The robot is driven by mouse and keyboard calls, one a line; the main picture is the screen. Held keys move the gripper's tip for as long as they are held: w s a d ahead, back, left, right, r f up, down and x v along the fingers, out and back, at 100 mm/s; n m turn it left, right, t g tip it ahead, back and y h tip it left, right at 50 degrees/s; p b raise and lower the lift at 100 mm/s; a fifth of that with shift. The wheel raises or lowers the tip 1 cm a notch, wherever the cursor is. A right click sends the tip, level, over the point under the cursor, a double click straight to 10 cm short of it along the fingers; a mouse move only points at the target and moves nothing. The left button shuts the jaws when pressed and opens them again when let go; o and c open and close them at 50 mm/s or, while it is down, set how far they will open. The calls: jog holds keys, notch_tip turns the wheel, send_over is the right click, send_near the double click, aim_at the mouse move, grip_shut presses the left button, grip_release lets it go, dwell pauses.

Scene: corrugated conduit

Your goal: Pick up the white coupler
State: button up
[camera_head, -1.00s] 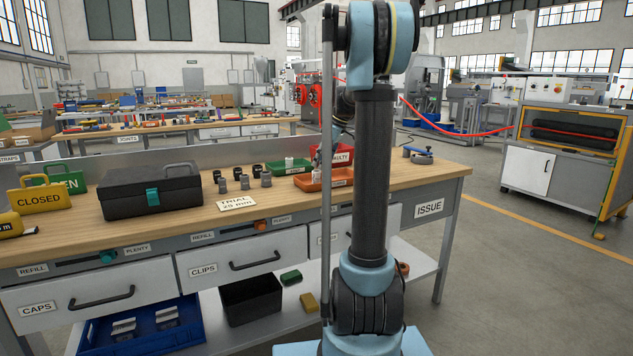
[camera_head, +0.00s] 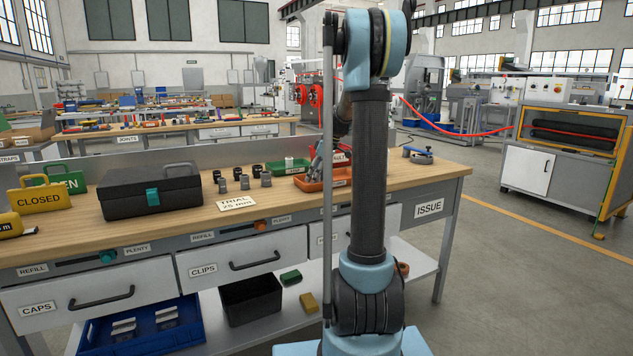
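I cannot make out a white coupler in this view. Several small grey and black fittings (camera_head: 245,182) stand in a group on the workbench (camera_head: 420,179), behind a card reading TRIAL 25 mm. To their right is an orange tray (camera_head: 304,185), with a green tray (camera_head: 284,165) behind it and a red tray (camera_head: 342,157) partly hidden by my arm. My gripper (camera_head: 315,168) shows only in part, as a small dark shape at the orange tray, left of my arm. Its fingers are too small and too covered to tell their opening. What lies in the trays is unclear.
A black case (camera_head: 150,192) with a teal latch and a yellow CLOSED sign (camera_head: 45,198) stand at the left of the bench. A blue-handled tool (camera_head: 418,155) lies at the right. Drawers and a lower shelf with a black bin (camera_head: 251,299) are below.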

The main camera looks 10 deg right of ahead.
jog(key=c, duration=0.7)
